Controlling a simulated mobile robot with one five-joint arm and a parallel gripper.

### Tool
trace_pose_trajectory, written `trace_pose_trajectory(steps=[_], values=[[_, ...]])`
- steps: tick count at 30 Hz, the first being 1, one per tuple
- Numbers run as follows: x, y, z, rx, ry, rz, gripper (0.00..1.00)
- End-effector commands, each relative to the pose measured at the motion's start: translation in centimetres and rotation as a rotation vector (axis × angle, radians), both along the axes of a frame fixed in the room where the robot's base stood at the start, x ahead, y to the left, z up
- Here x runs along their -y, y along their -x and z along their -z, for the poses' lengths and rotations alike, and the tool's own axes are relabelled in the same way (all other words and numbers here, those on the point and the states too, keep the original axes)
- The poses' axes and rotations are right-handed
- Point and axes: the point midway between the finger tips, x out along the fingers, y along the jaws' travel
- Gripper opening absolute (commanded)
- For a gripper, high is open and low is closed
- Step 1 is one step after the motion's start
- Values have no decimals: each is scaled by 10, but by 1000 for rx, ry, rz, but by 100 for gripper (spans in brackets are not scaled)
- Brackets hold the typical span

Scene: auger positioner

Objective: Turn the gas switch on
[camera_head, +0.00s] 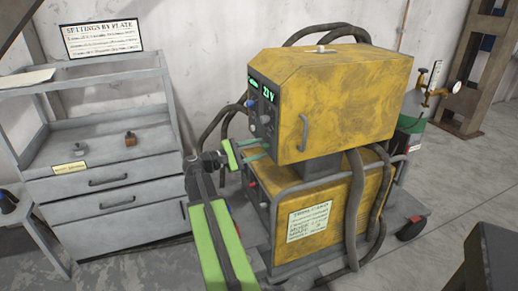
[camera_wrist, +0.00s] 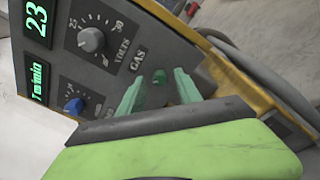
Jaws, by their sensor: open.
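The yellow welder (camera_head: 345,100) stands in the middle of the head view, its dark control panel facing left. In the wrist view the panel carries the GAS label (camera_wrist: 138,59) with a small green gas switch (camera_wrist: 159,76) just below it. My gripper (camera_wrist: 160,86) is open, with one pale green finger on each side of the switch. I cannot tell whether either finger touches it. The lower part of the switch is partly hidden. In the head view my gripper (camera_head: 262,149) is at the lower part of the panel, and the switch cannot be made out.
In the wrist view a grey VOLTS knob (camera_wrist: 91,40) and a blue knob (camera_wrist: 74,105) sit beside displays, one reading 23. A grey drawer cabinet (camera_head: 115,205) stands at left. Thick hoses (camera_head: 355,200) hang around the welder. A green gas cylinder (camera_head: 411,125) stands behind it.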

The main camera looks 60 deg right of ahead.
Motion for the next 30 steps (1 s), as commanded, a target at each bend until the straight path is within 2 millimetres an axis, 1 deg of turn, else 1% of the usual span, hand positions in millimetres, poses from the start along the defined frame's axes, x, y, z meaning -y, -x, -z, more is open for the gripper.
trace_pose_trajectory(steps=[3, 10, 11, 18, 20, 24, 25, 27, 30], values=[[5, 3, 0, 0, 0, 0, 41], [5, 3, 0, 0, 0, -1, 41], [5, 3, 0, 0, 0, -1, 38], [5, 3, 0, 0, -1, -1, 7], [5, 3, 0, 0, -1, -1, 0], [5, 3, 0, 1, -1, 0, 0], [12, 2, 1, 1, -1, 1, 0], [7, 3, 1, 2, -1, 0, 0], [5, 3, 1, 9, 6, -1, 0]])
